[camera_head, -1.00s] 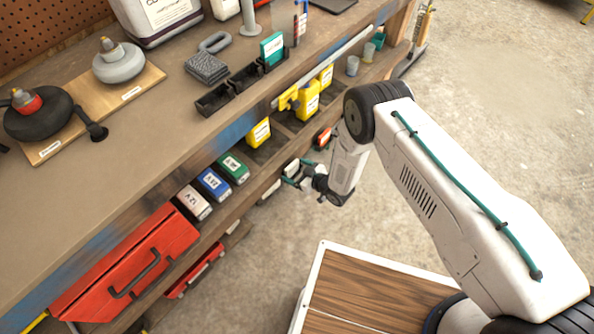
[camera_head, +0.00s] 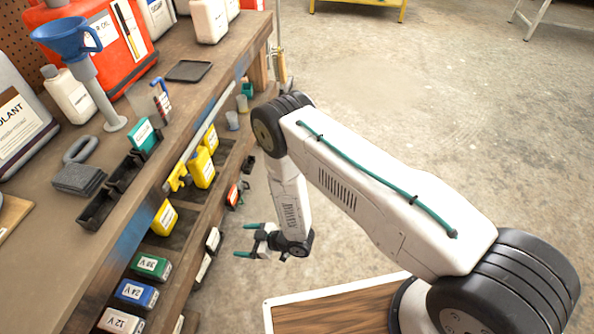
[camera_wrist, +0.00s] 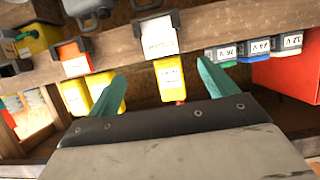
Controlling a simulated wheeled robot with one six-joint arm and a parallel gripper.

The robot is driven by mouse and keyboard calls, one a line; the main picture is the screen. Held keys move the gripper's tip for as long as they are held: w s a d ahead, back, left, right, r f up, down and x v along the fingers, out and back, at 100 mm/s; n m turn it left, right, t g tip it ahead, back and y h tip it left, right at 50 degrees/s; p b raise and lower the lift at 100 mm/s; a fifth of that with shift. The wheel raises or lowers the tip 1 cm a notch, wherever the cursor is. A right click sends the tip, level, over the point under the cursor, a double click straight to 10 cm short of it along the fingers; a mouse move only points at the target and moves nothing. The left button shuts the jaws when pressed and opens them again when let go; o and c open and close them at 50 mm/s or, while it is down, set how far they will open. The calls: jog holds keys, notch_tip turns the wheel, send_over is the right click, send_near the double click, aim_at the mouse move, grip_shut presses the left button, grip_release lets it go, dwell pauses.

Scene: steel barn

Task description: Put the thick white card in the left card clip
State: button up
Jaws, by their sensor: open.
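In the wrist view, a white card-like piece with lettering (camera_wrist: 158,36) sits in a dark clip on the shelf edge, above the gap between my fingers. An orange piece with a white label (camera_wrist: 76,62) sits in another dark clip to its left. The head view shows an orange piece (camera_head: 234,194) and a white-faced piece (camera_head: 213,240) along the lower shelf edge. Which is the thick card, and its thickness, I cannot tell. My gripper (camera_head: 247,240) is open and empty, apart from the shelf edge; its teal fingers also show in the wrist view (camera_wrist: 165,85).
Green, blue and white voltage-marked packs (camera_head: 136,293) and yellow containers (camera_head: 203,168) stand on the shelf below the benchtop. Black bins (camera_head: 122,174) line the bench edge. A wood-topped surface (camera_head: 335,306) lies low beside my arm.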

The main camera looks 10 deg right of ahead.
jog(key=w+d+r+m+t+h, duration=0.1)
jog(key=w+d+r+m+h, duration=0.3)
jog(key=w+r, duration=0.65)
jog(key=w+d+r+n+t+h, duration=0.1)
jog(key=w+d+r+h, duration=0.2)
jog(key=w+d+r, duration=0.75)
jog(key=s+d+r+m+h, duration=0.1)
jog(key=s+d+r, duration=0.1)
jog(key=r, duration=0.6)
jog(key=s+d+r+m+h, duration=0.1)
jog(key=r+h, duration=0.1)
jog(key=r, duration=0.6)
jog(key=s+d+r+m+g+h, duration=0.1)
jog(key=s+d+r+m, duration=0.1)
jog(key=s+d+r, duration=0.5)
jog(key=s+d+r+m+g+h, duration=0.1)
jog(key=s+d+r+m+h, duration=0.15)
jog(key=s+d+r, duration=0.5)
jog(key=s+d+r+m+g, duration=0.1)
jog(key=s+r, duration=0.2)
jog(key=s, duration=0.5)
jog(key=s+d+r+m+g, duration=0.1)
jog(key=s+r, duration=0.2)
jog(key=s, duration=0.6)
jog(key=s+r+m+g, duration=0.1)
jog(key=s+r+m, duration=0.1)
jog(key=s, duration=0.6)
jog(key=shift+s+d+r+g+y, duration=0.3)
jog(key=shift+d+r+g+y, duration=0.15)
jog(key=shift+r, duration=0.4)
